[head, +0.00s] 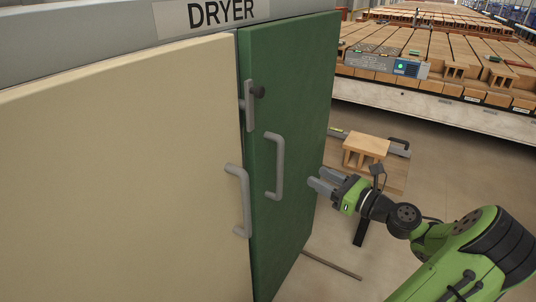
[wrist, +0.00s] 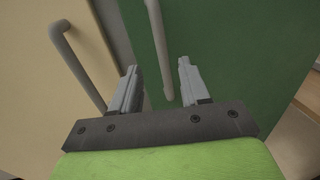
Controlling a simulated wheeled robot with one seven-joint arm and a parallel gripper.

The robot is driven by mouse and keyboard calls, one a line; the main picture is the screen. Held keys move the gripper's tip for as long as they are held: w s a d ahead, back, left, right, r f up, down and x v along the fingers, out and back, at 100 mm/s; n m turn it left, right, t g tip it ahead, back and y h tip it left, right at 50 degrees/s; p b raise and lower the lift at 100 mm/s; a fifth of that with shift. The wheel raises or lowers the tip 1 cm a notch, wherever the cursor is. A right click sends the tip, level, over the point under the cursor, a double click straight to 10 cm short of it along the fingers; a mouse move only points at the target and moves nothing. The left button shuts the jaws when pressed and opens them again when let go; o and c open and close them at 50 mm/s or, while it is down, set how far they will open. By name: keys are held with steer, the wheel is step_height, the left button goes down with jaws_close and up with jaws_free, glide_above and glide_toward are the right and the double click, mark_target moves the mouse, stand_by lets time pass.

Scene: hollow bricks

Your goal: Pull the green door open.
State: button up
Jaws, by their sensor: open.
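The green door (head: 291,140) stands at the middle of the head view, beside a cream door (head: 120,170), under a grey panel marked DRYER. Whether the green door is fully closed is hard to tell. Its grey bar handle (head: 279,165) is vertical, and a latch with a dark knob (head: 250,98) sits above it near the door's edge. My gripper (head: 318,182) is open and empty, to the right of the handle and apart from it in the head view. In the wrist view the green door's handle (wrist: 160,50) lies ahead, with its lower end between my fingertips (wrist: 158,68).
The cream door has its own grey handle (head: 240,200) close to the left. A small stand with a wooden hollow block (head: 365,150) is behind my gripper. A long rack of bricks (head: 450,60) runs across the back. A thin bar (head: 332,265) lies on the floor.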

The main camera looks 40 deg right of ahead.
mark_target(280, 157)
steer(key=w, duration=0.4)
steer(key=w+a+b, duration=0.1)
steer(key=w, duration=0.4)
steer(key=w+a+b, duration=0.1)
steer(key=w, duration=0.4)
steer(key=shift+w+f, duration=0.1)
steer(key=shift+w, duration=0.1)
jaws_close()
steer(key=shift+s, duration=0.1)
